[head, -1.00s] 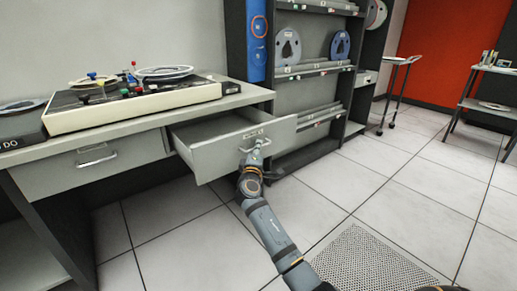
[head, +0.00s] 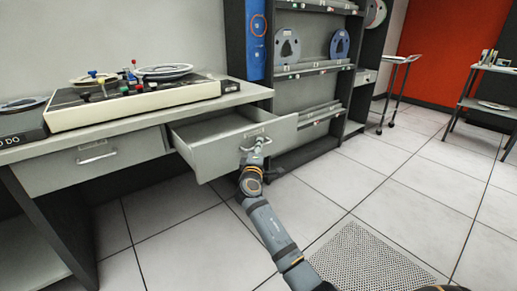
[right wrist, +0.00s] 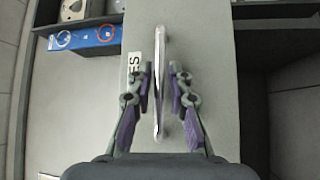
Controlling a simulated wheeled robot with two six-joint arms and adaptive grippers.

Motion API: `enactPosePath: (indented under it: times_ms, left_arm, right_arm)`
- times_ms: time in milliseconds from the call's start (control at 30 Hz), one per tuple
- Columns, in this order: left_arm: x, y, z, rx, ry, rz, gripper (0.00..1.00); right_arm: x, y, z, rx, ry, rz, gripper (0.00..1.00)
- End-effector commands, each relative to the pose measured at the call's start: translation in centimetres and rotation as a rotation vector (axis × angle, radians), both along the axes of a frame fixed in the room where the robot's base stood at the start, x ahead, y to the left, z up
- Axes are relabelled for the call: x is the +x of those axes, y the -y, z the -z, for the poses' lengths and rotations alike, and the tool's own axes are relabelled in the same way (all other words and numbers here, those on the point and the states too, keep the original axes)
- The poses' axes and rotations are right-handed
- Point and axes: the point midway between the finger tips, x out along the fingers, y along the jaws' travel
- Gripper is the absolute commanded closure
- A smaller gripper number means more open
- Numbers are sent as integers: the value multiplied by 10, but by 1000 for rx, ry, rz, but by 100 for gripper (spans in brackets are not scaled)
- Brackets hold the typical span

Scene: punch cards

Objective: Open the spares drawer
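The spares drawer (head: 225,150) is a grey drawer under the right part of the desk. It stands pulled well out, and its inside shows from above. Its front also shows in the right wrist view (right wrist: 200,50), with a label (right wrist: 134,68) of which "ES" is readable. My right gripper (head: 258,145) is at the drawer's metal handle. In the right wrist view the handle (right wrist: 159,110) runs between the two fingers (right wrist: 160,72), with a small gap visible on each side. My left gripper is out of view.
A second drawer (head: 90,163) to the left is shut. A tape machine (head: 135,103) with coloured knobs stands on the desk (head: 30,150). A rack (head: 300,88) with reels is behind the open drawer. The tiled floor (head: 400,170) to the right is mostly clear.

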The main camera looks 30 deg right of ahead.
Motion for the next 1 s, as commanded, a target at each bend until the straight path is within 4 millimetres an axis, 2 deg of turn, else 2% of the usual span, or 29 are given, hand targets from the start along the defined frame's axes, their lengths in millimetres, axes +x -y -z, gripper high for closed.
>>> enactPosePath:
  times_ms: [167, 400, 600, 1000]
  left_arm:
    - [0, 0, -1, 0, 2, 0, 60]
    - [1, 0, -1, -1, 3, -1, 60]
    - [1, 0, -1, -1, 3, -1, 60]
    - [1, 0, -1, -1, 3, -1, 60]
  right_arm:
    - [-14, -13, 4, 2, 0, -2, 81]
    - [-59, -52, 12, 6, -1, -1, 81]
    - [-83, -73, 16, 3, -1, -1, 81]
    - [-90, -78, 16, 0, 0, 0, 81]
